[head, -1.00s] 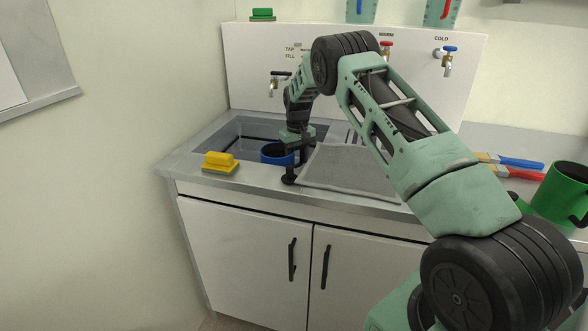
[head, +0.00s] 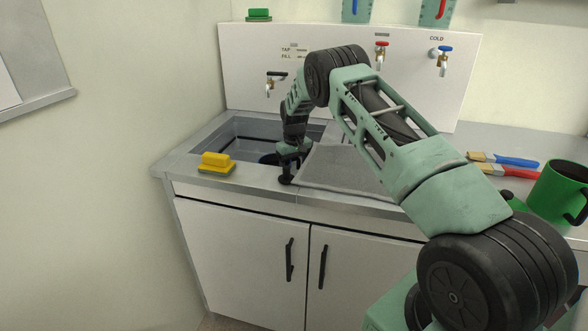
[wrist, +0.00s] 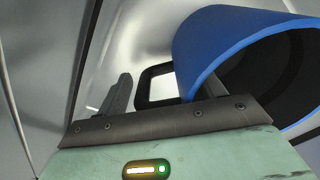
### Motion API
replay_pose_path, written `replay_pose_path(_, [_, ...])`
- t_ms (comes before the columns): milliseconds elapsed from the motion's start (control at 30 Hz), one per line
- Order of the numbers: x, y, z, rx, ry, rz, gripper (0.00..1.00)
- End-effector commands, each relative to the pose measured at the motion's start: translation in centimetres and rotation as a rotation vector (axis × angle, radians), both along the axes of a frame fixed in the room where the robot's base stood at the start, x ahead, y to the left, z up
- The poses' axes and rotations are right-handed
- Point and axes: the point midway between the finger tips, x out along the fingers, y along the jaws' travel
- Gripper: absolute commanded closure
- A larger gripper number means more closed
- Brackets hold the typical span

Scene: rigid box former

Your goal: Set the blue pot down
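The blue pot (wrist: 200,45) fills the upper right of the wrist view, with its dark inside facing right and its black loop handle (wrist: 150,86) toward my gripper. Whether the pot touches the basin floor is hidden.
A yellow sponge (head: 216,161) sits on the sink's front left edge. A grey cloth (head: 345,168) lies right of the basin. A black upright fitting (head: 286,174) stands at the front edge. Taps line the backboard. Brushes and a green mug (head: 555,195) are at the right.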

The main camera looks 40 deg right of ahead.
Motion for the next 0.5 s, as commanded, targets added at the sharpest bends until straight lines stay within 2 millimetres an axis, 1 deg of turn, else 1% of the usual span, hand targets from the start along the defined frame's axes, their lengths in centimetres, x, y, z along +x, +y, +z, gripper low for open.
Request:
replay_pose_path(100, [0.0, 0.0, 0.2, 0.0, 0.0, 0.0, 0.31])
replay_pose_path(233, [0.1, 0.0, 1.3, 0.0, -0.002, 0.0, 0.31])
replay_pose_path(367, [0.1, 0.0, 3.6, 0.0, -0.004, 0.0, 0.31])
replay_pose_path(500, [0.1, 0.0, 6.7, -0.001, -0.004, 0.001, 0.31])
